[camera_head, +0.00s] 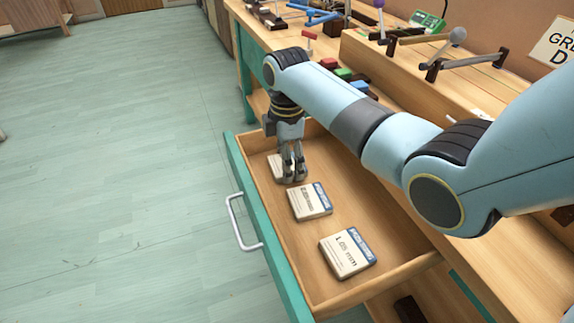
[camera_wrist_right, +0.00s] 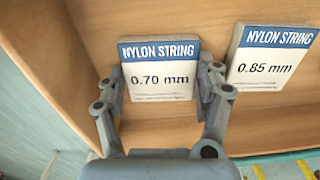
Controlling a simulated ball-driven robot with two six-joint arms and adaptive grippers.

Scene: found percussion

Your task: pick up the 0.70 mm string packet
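The 0.70 mm string packet (camera_wrist_right: 158,78), white with a blue "NYLON STRING" band, lies in the open drawer. In the head view the 0.70 mm packet (camera_head: 274,165) is partly hidden behind my right gripper (camera_head: 293,177). In the right wrist view the fingers of my right gripper (camera_wrist_right: 160,78) stand apart, one at each side edge of the packet. Little gap shows at either side; firm contact cannot be made out. The packet appears to rest on the drawer floor. My left gripper is not in view.
The 0.85 mm packet (camera_wrist_right: 272,58) lies beside it; in the head view it is the middle packet (camera_head: 310,201). A third packet (camera_head: 347,252) lies nearer the front. Wooden drawer walls (camera_head: 378,282) surround them. The workbench with mallets and coloured blocks stands behind.

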